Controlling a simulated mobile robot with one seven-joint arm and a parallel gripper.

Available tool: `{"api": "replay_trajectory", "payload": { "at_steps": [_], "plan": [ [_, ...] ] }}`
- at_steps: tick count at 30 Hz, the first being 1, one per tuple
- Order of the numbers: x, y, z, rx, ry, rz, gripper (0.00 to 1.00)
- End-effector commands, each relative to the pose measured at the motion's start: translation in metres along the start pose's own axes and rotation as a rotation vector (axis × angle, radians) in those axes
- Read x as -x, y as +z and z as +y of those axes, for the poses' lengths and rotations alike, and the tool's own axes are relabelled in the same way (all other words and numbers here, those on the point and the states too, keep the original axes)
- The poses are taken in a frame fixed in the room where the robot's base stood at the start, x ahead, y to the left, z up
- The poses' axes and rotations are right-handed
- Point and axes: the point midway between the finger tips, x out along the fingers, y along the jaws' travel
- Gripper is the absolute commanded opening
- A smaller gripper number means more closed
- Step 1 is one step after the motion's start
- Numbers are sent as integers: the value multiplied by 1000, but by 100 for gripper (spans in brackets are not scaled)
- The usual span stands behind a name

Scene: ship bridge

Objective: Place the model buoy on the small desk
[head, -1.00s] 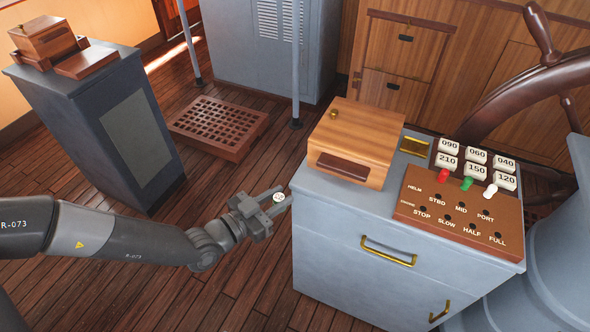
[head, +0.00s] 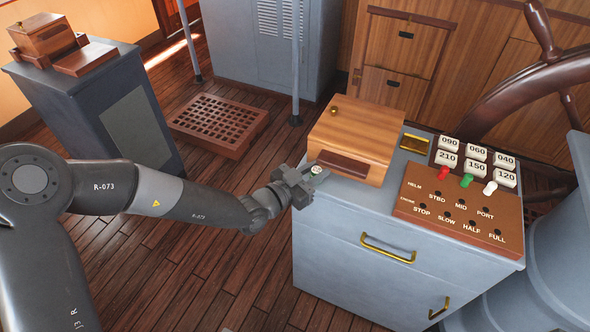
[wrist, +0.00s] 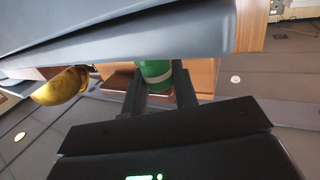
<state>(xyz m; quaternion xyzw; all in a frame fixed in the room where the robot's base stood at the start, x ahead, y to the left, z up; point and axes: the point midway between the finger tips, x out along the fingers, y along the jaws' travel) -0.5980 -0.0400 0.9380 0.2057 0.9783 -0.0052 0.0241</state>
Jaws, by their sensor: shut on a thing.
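The model buoy, a small green piece with a pale top (head: 316,169), is held between the fingers of my gripper (head: 312,173). In the wrist view, the green buoy (wrist: 153,71) shows between the two dark fingers. My gripper is at the left edge of the blue-grey desk-like cabinet (head: 340,225), close to the wooden box on its top. I cannot tell whether the buoy touches the cabinet or is above it. I cannot tell for sure which furniture is the small desk; a dark grey pedestal (head: 140,135) also stands at the left.
The wooden box (head: 365,130) and a brown labelled panel (head: 465,215) with coloured pegs take up much of the cabinet top. Numbered white blocks (head: 475,155) lie behind the panel. A strip of top between box and panel is bare. A wooden grating (head: 218,120) lies on the floor.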

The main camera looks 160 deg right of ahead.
Motion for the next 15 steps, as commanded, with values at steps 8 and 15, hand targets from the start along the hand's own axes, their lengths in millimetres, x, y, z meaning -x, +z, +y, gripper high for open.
{"api": "replay_trajectory", "payload": {
  "at_steps": [8,15],
  "plan": [
    [0,1,0,0,0,1,2],
    [0,2,0,0,0,1,41]
  ]
}}
